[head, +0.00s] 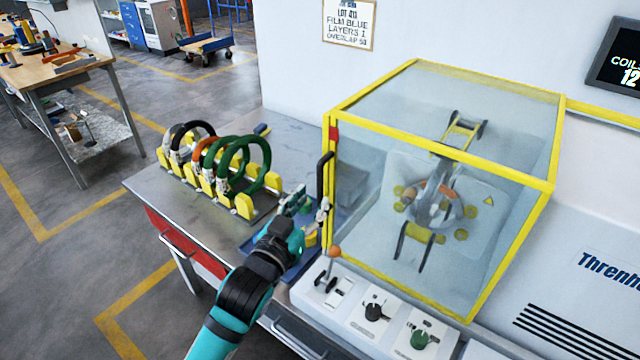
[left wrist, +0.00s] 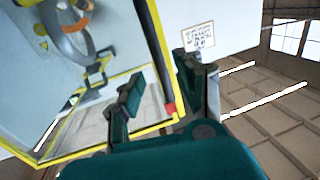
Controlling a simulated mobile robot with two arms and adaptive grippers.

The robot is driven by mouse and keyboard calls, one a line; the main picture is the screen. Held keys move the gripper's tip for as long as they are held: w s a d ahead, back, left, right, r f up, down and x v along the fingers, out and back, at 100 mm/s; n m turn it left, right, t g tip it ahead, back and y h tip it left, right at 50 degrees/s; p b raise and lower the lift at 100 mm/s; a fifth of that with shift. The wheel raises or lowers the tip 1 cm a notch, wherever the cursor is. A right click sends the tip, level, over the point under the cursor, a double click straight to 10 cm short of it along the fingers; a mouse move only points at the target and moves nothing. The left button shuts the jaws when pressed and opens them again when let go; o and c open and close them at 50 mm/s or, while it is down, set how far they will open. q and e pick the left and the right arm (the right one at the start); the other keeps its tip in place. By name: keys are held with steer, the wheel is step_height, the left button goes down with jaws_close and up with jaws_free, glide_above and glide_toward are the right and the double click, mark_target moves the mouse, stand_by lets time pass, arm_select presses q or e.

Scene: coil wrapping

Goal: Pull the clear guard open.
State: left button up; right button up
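The clear guard (head: 440,170) is a yellow-framed transparent box over the wrapping machine, and it is shut. Its black upright handle (head: 322,175) is on the left front edge, below a red block. My left gripper (head: 312,203) is at the lower end of this handle, with its fingers apart. In the left wrist view the fingers of my left gripper (left wrist: 160,88) stand apart, with the guard's yellow edge (left wrist: 162,62) beyond them. My right gripper is out of view.
A rack with several coils (head: 215,165) stands on the metal table left of my arm. A control panel (head: 375,312) with a lever and knobs lies in front of the guard. A blue tray (head: 290,262) is partly hidden under my left arm.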

mark_target(319, 192)
arm_select(q)
steer(key=x, duration=0.5)
steer(key=shift+p, duration=0.3)
jaws_close()
steer(key=shift+w+f, duration=0.1)
